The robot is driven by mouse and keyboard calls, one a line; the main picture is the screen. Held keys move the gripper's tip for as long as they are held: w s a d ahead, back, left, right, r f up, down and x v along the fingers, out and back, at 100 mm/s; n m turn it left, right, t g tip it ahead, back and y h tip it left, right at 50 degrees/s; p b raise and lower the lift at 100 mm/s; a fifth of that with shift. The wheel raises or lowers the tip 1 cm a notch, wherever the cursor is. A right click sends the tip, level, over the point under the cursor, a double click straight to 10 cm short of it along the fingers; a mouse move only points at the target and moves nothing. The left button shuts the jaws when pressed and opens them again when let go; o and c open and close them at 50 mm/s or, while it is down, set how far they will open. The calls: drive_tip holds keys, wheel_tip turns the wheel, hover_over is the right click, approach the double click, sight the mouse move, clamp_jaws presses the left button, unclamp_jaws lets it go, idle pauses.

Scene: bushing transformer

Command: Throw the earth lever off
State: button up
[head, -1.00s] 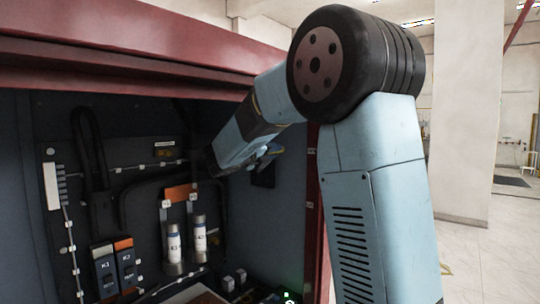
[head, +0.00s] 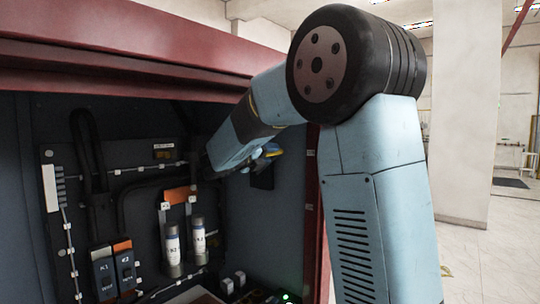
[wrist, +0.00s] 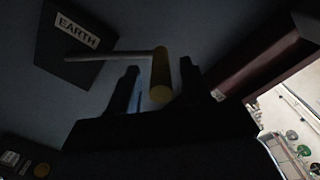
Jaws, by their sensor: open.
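The earth lever shows in the wrist view as a pale rod with a yellow cylindrical handle (wrist: 161,78) at its end. The rod comes out of a dark plate (wrist: 72,45) with a white EARTH label (wrist: 77,30). My gripper (wrist: 160,84) is open, its two dark fingers on either side of the handle. I cannot tell whether either finger touches it. In the head view a dark plate (head: 262,179) shows on the cabinet's right wall, partly hidden behind my wrist, with a bit of yellow above it. My fingertips are not clear there.
The red cabinet edge (head: 315,215) runs down close to my arm. Inside, two white fuse-like cylinders (head: 172,243) (head: 198,235) stand below an orange block (head: 180,195). Several breakers (head: 115,268) and black cables (head: 95,150) are at left.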

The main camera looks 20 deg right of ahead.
drive_tip(key=v, duration=1.2)
drive_tip(key=shift+s+f, duration=0.1)
drive_tip(key=s+d+f+m+g+y, duration=0.3)
drive_tip(key=s+d+f+m, duration=0.1)
drive_tip(key=s+d+m, duration=0.3)
drive_tip(key=s+d+f+m+g+y, duration=0.2)
drive_tip(key=s+d+f+m+y, duration=0.15)
drive_tip(key=s+m, duration=0.4)
drive_tip(key=s+a+f+m+y, duration=0.2)
drive_tip(key=s+f+m+y, duration=0.2)
drive_tip(key=s+m, duration=0.4)
drive_tip(key=s+a+f+m+t+y, duration=0.1)
drive_tip(key=s+f+m+y, duration=0.3)
drive_tip(key=s+m, duration=0.4)
drive_tip(key=a+m+y, duration=0.1)
drive_tip(key=m, duration=0.2)
drive_tip(key=shift+a+f+m, duration=0.3)
drive_tip(key=shift+f+m, duration=0.05)
drive_tip(key=shift+f, duration=0.05)
drive_tip(key=shift+s, duration=0.1)
idle(0.6)
